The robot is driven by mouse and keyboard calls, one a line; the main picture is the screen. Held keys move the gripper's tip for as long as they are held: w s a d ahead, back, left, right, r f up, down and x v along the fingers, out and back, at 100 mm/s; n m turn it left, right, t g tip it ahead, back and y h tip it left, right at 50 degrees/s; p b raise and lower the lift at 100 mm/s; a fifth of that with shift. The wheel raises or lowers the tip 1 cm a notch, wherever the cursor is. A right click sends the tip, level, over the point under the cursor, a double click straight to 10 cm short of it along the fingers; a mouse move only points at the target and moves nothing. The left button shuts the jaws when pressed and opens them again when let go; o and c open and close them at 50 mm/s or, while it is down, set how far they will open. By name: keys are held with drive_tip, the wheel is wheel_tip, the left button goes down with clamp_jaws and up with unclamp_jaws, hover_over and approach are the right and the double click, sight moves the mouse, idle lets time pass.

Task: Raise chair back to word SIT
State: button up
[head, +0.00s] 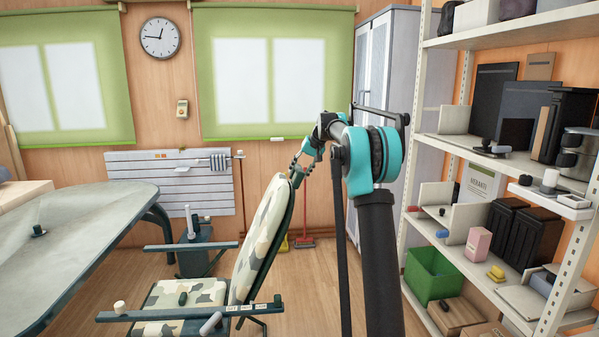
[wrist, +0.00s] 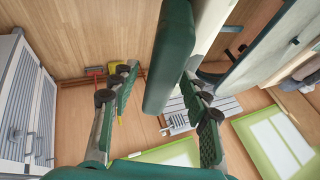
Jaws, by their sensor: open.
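The chair has a camouflage seat (head: 172,300) and a camouflage back (head: 262,238) that leans toward the right. Small white labels sit along its near armrest (head: 150,315), too small to read. My gripper (head: 298,170) is at the top edge of the back. In the wrist view the green back edge (wrist: 168,60) lies between the two open fingers of my gripper (wrist: 158,80). Gaps show on both sides, so the fingers look apart from it. Which label the back lines up with cannot be told.
A grey-green table (head: 85,235) stands at the left. A white shelf unit (head: 455,155) with boxes and a green crate (head: 432,272) stands close at the right. Open wood floor shows beyond the chair back.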

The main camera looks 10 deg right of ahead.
drive_tip(key=shift+c, duration=0.4)
clamp_jaws()
drive_tip(key=shift+a, duration=0.15)
drive_tip(key=a+r+h, duration=0.1)
drive_tip(key=a+r, duration=0.2)
drive_tip(key=a, duration=1.2)
drive_tip(key=a+r+h, duration=0.1)
drive_tip(key=a+r, duration=0.2)
drive_tip(key=a, duration=1.2)
drive_tip(key=shift+a+r+n, duration=0.2)
drive_tip(key=shift+r+n, duration=0.05)
drive_tip(key=shift+n, duration=0.05)
